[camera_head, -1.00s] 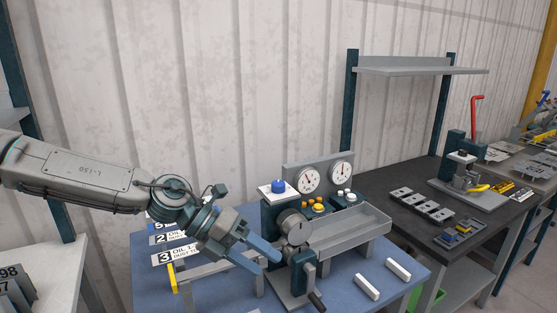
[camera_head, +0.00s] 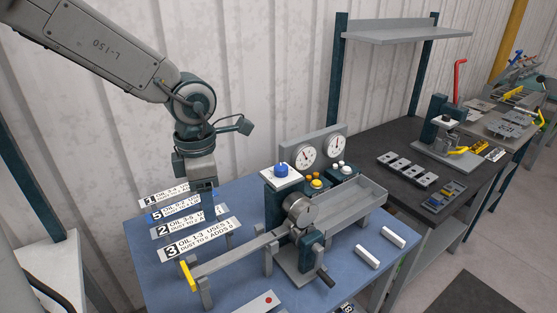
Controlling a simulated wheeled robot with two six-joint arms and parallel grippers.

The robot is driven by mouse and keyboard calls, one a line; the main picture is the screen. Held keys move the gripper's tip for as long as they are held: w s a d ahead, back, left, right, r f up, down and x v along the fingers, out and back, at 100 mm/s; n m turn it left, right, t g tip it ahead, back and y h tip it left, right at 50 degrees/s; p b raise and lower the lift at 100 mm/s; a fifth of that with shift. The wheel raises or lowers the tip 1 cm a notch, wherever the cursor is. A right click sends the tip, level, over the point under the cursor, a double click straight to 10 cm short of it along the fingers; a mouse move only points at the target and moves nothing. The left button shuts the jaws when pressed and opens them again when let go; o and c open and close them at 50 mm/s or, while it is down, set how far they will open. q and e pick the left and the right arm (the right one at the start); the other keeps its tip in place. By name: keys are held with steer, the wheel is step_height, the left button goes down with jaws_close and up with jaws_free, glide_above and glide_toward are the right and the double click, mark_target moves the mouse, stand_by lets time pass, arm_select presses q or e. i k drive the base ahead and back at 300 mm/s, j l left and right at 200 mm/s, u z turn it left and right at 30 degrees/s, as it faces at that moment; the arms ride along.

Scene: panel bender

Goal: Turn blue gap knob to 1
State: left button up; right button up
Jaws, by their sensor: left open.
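The blue gap knob (camera_head: 281,169) sits on a white plate on top of the panel bender (camera_head: 286,205), at the machine's back left corner. The number it points to is too small to read. My left gripper (camera_head: 218,216) points down to the left of the machine, apart from the knob, over the instruction cards. My right gripper is not in view.
Instruction cards (camera_head: 197,245) stand on the blue table (camera_head: 160,290) left of the machine. A long bar with a yellow end (camera_head: 186,276) reaches left from the machine. Two gauges (camera_head: 305,157) and yellow buttons (camera_head: 316,183) are near the knob. White strips (camera_head: 367,257) lie at right.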

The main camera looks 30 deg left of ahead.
mark_target(281, 169)
steer(key=i, duration=1)
